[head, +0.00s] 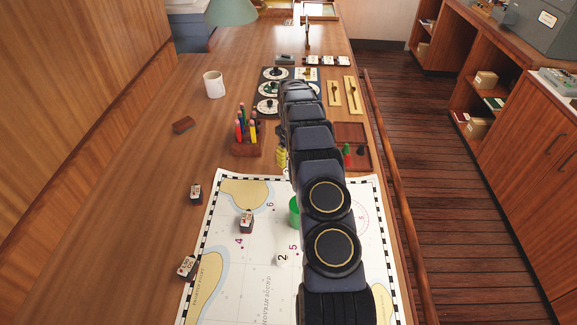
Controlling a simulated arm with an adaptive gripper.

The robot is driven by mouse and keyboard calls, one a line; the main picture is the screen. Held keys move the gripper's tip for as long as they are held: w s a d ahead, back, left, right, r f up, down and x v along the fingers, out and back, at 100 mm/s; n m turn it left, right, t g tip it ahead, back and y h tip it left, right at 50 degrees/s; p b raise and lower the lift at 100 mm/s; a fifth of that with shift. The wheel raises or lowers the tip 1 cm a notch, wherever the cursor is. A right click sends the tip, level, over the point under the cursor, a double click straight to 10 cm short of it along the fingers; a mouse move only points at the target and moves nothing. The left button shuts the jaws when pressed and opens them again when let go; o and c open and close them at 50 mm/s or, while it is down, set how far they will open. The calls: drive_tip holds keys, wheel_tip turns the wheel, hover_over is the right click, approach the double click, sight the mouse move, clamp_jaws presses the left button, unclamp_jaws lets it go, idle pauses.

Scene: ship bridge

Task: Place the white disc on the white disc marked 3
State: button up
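My arm reaches from the bottom edge up the table, and its far end is beside the dark panel (259,111). My gripper is hidden behind my own arm links. The panel carries several white round discs, one at its upper left (273,73) and one lower down (265,106), with dark or green knobs on them. I cannot read a 3 on any of them. A white piece marked 2 (282,259) sits on the chart, left of my arm. I cannot tell which piece is the white disc to be placed.
The chart (265,290) holds a green cylinder (294,210), partly hidden by my arm, and a marked block (246,220). A pencil holder (246,147), a mug (214,84) and brass pieces (352,94) stand farther back. A rail (395,190) edges the table's right side.

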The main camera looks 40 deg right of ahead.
sight(289, 171)
drive_tip(key=shift+w+d+f, duration=0.1)
drive_tip(key=shift+w+f, duration=0.05)
drive_tip(key=shift+f, duration=1.65)
drive_tip(key=shift+f, duration=0.15)
drive_tip(key=o, duration=0.9)
